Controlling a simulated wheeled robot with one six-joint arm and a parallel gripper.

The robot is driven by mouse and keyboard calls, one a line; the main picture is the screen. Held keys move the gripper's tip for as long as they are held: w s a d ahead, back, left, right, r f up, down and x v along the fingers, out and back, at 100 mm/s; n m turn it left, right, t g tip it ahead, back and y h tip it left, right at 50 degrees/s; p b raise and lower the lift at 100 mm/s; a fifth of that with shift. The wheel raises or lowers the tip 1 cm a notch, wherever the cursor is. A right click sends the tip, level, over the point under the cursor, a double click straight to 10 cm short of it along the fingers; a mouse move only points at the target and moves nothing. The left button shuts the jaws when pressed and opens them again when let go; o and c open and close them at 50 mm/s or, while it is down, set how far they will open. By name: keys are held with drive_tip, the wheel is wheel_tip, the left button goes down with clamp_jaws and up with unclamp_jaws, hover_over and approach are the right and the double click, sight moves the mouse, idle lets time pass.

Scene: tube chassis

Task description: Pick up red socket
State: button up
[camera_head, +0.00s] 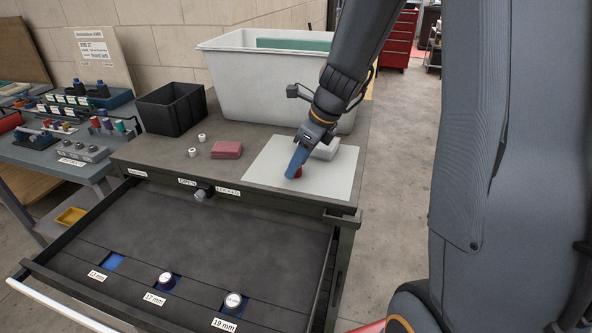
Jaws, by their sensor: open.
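My gripper (294,174) points down over the white mat (258,165) on top of the cabinet. Its blue finger hides much of what lies below it. A small red piece, which looks like the red socket (299,172), shows just right of the fingertip on the mat. My gripper is open; I cannot tell whether the red piece is between the fingers or beside them.
The open drawer (200,240) holds two sockets, at the 17 mm (166,280) and 19 mm (233,301) slots; the 13 mm slot shows bare blue. A red block (227,150), black bin (172,108) and large grey tub (235,85) stand on the cabinet.

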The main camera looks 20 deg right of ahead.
drive_tip(key=c, duration=1.1)
